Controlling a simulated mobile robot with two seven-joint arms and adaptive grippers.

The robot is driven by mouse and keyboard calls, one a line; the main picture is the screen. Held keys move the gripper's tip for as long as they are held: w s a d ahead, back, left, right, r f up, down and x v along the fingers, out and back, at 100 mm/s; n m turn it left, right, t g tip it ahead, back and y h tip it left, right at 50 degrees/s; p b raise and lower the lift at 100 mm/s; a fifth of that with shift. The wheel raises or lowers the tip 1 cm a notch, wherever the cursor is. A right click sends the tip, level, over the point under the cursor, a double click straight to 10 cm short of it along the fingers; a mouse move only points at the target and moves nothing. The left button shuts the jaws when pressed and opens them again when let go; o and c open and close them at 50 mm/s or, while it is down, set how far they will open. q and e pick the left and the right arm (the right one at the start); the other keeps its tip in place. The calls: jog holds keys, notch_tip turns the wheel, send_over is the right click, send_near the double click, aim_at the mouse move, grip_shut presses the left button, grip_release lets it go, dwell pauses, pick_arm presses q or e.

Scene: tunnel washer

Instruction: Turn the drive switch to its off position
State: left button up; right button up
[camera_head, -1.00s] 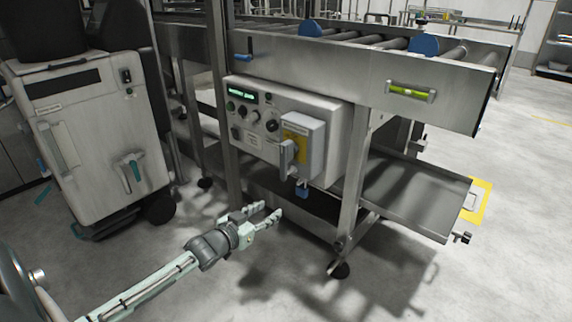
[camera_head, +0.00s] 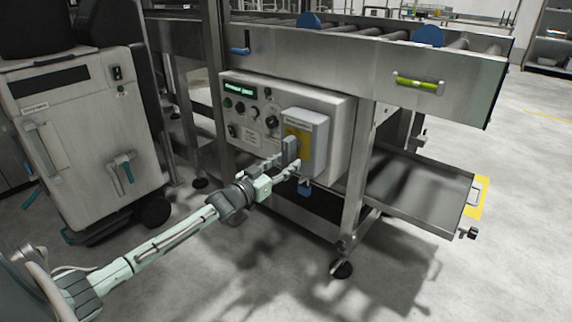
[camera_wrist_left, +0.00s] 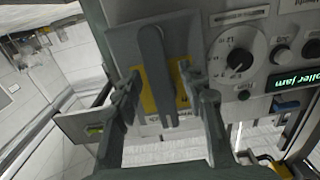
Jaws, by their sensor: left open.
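The drive switch appears to be the grey lever handle (camera_head: 291,150) on a grey box (camera_head: 313,140) with a yellow plate, at the right of the control panel (camera_head: 258,128). In the left wrist view the handle (camera_wrist_left: 157,75) hangs lengthwise in front of the yellow plate (camera_wrist_left: 150,103). My left gripper (camera_head: 284,168) is at the handle's lower part, open. In the left wrist view its two fingers (camera_wrist_left: 163,90) stand on either side of the handle, with visible gaps. My right gripper is not in view.
A dial (camera_wrist_left: 238,60) and lit display (camera_wrist_left: 296,80) sit beside the switch box. A blue padlock-like piece (camera_head: 304,188) hangs below it. A frame leg (camera_head: 353,195) and low tray (camera_head: 425,190) stand right.

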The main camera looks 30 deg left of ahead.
pick_arm(q)
jog(key=shift+w, duration=0.3)
grip_shut()
dwell(0.3)
